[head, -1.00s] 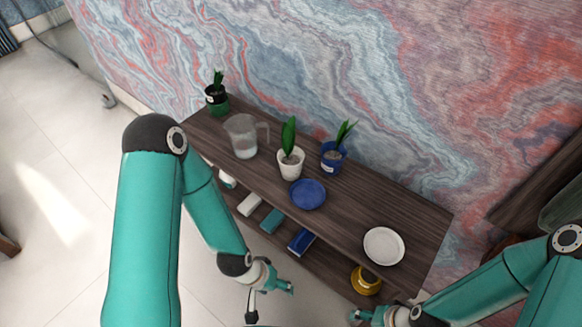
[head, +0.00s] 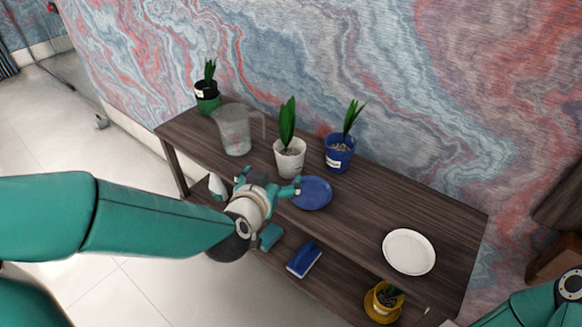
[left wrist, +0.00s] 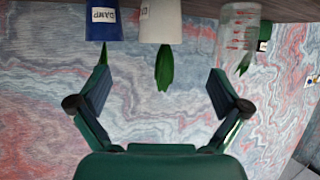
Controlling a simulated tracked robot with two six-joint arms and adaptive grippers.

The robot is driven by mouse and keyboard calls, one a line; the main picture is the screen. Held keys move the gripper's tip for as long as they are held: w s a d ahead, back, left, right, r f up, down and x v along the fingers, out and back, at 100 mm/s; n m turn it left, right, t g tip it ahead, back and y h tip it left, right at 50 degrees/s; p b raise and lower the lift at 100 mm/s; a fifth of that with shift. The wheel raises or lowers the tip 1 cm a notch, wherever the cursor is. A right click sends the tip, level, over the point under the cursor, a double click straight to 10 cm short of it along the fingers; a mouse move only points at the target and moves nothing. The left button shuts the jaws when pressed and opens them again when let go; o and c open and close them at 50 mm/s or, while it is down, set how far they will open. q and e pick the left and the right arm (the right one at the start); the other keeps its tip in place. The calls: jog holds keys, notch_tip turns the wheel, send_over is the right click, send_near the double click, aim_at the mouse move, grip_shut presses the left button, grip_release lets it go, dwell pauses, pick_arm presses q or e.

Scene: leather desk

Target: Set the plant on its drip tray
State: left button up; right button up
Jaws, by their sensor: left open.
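A plant in a white pot (head: 289,160) stands upright on the shelf top; it appears upside down in the left wrist view (left wrist: 160,22). A plant in a blue pot (head: 338,155) stands right of it, and its label reads DAMP in the left wrist view (left wrist: 104,22). A blue saucer (head: 313,194) lies in front of these pots, empty. A white saucer (head: 409,252) lies empty near the right end. My left gripper (head: 270,182) is open and empty at the front edge, facing the white pot and apart from it. My right gripper is out of view.
A clear jug (head: 233,132) stands left of the white pot, and a dark green potted plant (head: 207,97) at the far left. The top between the saucers is clear.

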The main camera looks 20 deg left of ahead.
pick_arm(q)
send_near(289, 153)
jog(key=shift+d+x, duration=0.25)
jog(key=shift+x, duration=1)
jog(key=shift+r+x, duration=0.15)
jog(key=shift+x, duration=1.2)
jog(key=shift+r+x, duration=0.1)
jog(key=shift+x, duration=1.25)
jog(key=shift+w, duration=0.1)
jog(key=c, duration=1.2)
jog(key=shift+r, duration=0.1)
jog(key=c, duration=0.4)
